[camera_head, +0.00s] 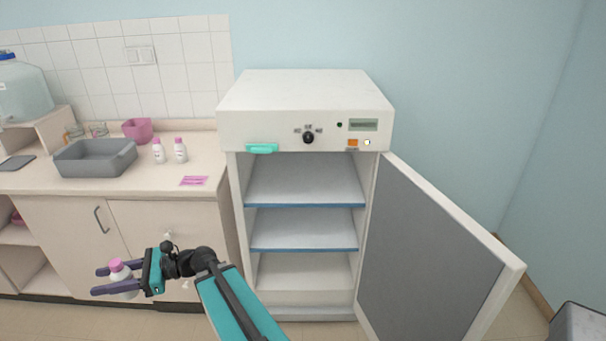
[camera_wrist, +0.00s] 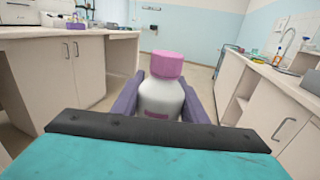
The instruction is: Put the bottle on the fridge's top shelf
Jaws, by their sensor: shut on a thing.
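A white bottle with a pink cap (camera_wrist: 160,97) is held between the two purple fingers of my gripper (camera_head: 117,281). The bottle (camera_head: 121,271) is upright, left of the fridge and in front of the counter's lower cabinets in the head view. The fridge (camera_head: 307,105) stands in the middle with its door (camera_head: 430,255) swung open to the right. Its top shelf (camera_head: 305,183) is bare, with a blue front edge. My gripper is apart from the fridge and below the level of the top shelf in the picture.
The counter (camera_head: 110,182) on the left holds two similar bottles (camera_head: 169,151), a grey basin (camera_head: 95,157), a pink container (camera_head: 138,130) and a pink card (camera_head: 194,181). A lower fridge shelf (camera_head: 304,231) is also bare. A grey object (camera_head: 580,322) stands at the bottom right.

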